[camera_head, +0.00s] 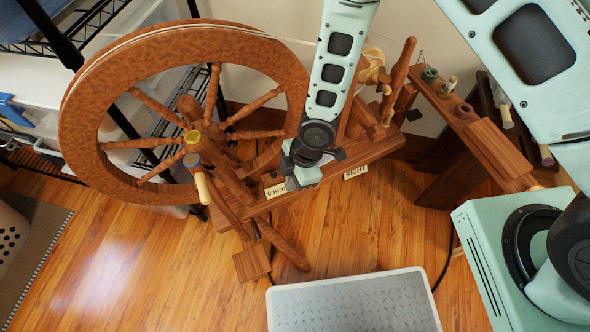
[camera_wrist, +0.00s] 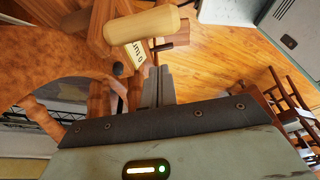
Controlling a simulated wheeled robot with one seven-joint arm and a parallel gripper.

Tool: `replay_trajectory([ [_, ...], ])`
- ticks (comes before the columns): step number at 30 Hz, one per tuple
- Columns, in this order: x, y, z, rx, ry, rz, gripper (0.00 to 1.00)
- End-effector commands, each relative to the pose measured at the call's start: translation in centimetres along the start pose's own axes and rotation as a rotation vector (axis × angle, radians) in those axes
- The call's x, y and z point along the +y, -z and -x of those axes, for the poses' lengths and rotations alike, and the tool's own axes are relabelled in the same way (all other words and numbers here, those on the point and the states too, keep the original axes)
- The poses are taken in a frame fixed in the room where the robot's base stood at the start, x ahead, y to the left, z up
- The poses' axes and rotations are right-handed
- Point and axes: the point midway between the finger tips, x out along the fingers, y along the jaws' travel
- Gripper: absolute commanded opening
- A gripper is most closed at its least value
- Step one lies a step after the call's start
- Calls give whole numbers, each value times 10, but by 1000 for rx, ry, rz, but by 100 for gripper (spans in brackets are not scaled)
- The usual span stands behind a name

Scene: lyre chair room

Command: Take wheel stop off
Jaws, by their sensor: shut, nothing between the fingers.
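A pale rounded wooden handle also shows large at the top of the wrist view (camera_wrist: 140,28). I cannot tell for sure which part is the wheel stop. My gripper (camera_head: 291,184) is over the wheel's wooden base, right of the hub, beside the "0 turn" label (camera_head: 275,190). In the wrist view its grey fingers (camera_wrist: 158,75) are together and empty, just below that label (camera_wrist: 135,53). A small dark knob (camera_wrist: 118,69) is left of the fingertips.
A "RIGHT" label (camera_head: 355,172) is on the base. A wooden bench (camera_head: 480,135) with small spools stands at the right. A grey-topped step (camera_head: 355,305) lies in front. Wire shelving (camera_head: 120,120) is behind the wheel. Wood floor (camera_head: 150,260) is clear at the lower left.

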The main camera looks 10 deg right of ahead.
Motion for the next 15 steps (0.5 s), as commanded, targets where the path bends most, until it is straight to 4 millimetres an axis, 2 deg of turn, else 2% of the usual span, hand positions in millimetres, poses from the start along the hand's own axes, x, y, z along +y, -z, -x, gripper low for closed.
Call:
replay_trajectory([
  [1, 2, -12, 8, -3, -4, -11, 0],
  [6, 2, -28, 14, -2, -5, -8, 0],
  [15, 2, -34, 16, -2, -4, -5, 0],
])
